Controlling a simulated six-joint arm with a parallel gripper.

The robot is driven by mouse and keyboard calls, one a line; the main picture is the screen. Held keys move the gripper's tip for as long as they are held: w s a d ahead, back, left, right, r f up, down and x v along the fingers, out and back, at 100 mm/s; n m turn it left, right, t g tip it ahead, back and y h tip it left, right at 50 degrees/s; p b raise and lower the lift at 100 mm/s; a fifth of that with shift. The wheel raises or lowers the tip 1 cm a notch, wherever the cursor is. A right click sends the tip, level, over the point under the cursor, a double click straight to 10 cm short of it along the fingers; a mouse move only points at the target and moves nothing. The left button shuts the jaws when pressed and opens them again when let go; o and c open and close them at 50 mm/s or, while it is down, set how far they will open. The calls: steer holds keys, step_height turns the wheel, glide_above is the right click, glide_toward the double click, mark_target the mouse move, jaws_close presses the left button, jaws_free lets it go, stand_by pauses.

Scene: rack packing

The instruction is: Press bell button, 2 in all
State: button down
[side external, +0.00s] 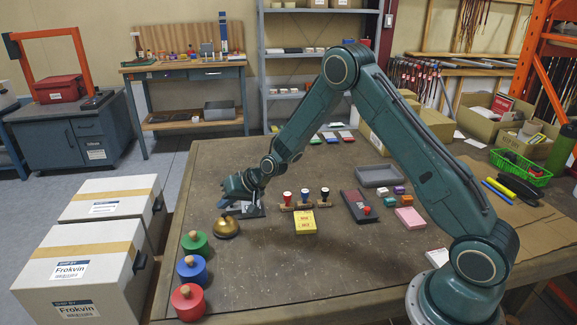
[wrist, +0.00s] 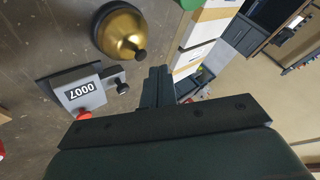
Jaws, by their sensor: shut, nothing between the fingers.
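The brass bell (side external: 227,229) sits on the table's left part, a dome with a small dark button on top. In the wrist view the bell (wrist: 120,28) is at the top, and its dark button (wrist: 140,54) shows clearly. My gripper (side external: 222,205) is above the bell, slightly behind its top in the side view. My gripper's fingers (wrist: 158,72) are closed together with nothing between them. In the wrist view they appear apart from the button, below and right of it. In the side view I cannot tell the exact gap.
A grey counter (wrist: 82,95) with a number display and red knob lies beside the bell. Green (side external: 194,243), blue (side external: 191,270) and red (side external: 187,303) knobbed cylinders stand at the left edge. A stamp rack (side external: 304,205) and yellow box (side external: 304,222) are to the right. The front-middle table is clear.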

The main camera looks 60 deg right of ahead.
step_height(320, 180, up, 4)
steer(key=shift+r, duration=0.25)
steer(key=shift+r, duration=0.1)
stand_by(0.9)
steer(key=s+a+r+n+g+h, duration=0.2)
steer(key=s+r+n, duration=0.1)
steer(key=s+r, duration=1.45)
steer(key=s+d+r+n+g+h, duration=0.1)
steer(key=s+r, duration=0.2)
steer(key=s, duration=2.1)
steer(key=shift+n, duration=0.4)
